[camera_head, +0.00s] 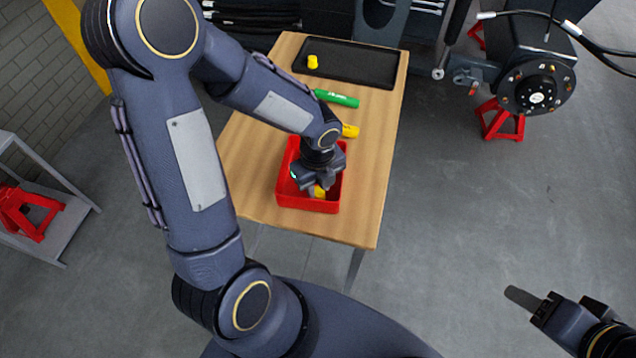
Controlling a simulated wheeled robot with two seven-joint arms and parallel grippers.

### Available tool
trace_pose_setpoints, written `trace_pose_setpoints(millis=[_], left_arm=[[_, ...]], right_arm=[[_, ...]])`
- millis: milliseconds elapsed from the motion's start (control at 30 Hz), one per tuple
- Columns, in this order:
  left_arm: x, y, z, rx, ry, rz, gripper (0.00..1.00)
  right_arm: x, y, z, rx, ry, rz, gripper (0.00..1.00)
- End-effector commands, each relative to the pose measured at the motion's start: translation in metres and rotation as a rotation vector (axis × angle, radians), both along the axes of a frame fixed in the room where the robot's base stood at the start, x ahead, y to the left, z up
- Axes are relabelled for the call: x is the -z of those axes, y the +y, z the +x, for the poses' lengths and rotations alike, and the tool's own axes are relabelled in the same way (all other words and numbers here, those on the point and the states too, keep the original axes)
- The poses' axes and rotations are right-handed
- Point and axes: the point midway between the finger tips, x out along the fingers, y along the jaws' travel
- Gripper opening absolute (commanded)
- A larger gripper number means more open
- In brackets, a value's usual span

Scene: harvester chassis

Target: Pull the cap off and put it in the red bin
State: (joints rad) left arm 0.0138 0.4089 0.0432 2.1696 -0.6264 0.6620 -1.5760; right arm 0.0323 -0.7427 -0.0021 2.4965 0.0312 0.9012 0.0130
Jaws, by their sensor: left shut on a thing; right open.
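The red bin (288,196) stands on the near part of the wooden table. My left gripper (318,187) reaches down into it, shut on a small yellow cap (319,192). The cap is at or just inside the bin opening; whether it touches the floor of the bin cannot be told. Another yellow cap (312,61) sits on the black tray (352,66). A yellow piece (350,131) lies on the table, partly hidden by my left arm. A green tube (338,98) lies in front of the tray. My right gripper (532,303) is open and empty, far from the table.
The wooden table (370,180) is bare on its right side. A dark machine with a wheel hub (530,90) and hoses is at the upper right, with red stands (500,120) below. A grey shelf (45,225) holding a red stand is at the left.

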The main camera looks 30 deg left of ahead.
Motion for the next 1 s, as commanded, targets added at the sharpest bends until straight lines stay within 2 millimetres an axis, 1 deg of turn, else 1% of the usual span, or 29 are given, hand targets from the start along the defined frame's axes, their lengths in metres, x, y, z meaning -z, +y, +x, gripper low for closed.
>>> trace_pose_setpoints(millis=[167, 200, 367, 567, 667, 767, 1000], left_arm=[[0.000, 0.000, 0.000, 0.000, 0.000, 0.000, 0.13], [0.000, 0.000, 0.000, 0.000, 0.000, 0.000, 0.30], [0.000, 0.000, 0.000, 0.000, 0.000, 0.000, 0.51], [0.000, 0.000, 0.000, 0.000, 0.000, 0.000, 0.52], [-0.005, 0.000, 0.000, -0.001, -0.001, 0.000, 0.52], [-0.017, 0.000, 0.001, -0.003, -0.004, -0.001, 0.52], [-0.059, 0.000, 0.000, -0.001, -0.004, 0.000, 0.52]], right_arm=[[-0.001, 0.000, 0.000, 0.000, 0.000, 0.000, 0.51], [-0.001, 0.000, 0.000, 0.000, 0.000, 0.000, 0.51], [-0.001, 0.000, 0.000, 0.000, 0.000, 0.000, 0.51], [-0.001, 0.000, 0.000, 0.000, 0.000, 0.000, 0.51], [-0.002, 0.000, 0.000, 0.000, 0.000, 0.000, 0.51], [-0.004, 0.000, 0.000, 0.000, 0.000, 0.000, 0.51], [-0.011, 0.000, 0.000, 0.000, 0.000, 0.000, 0.51]])
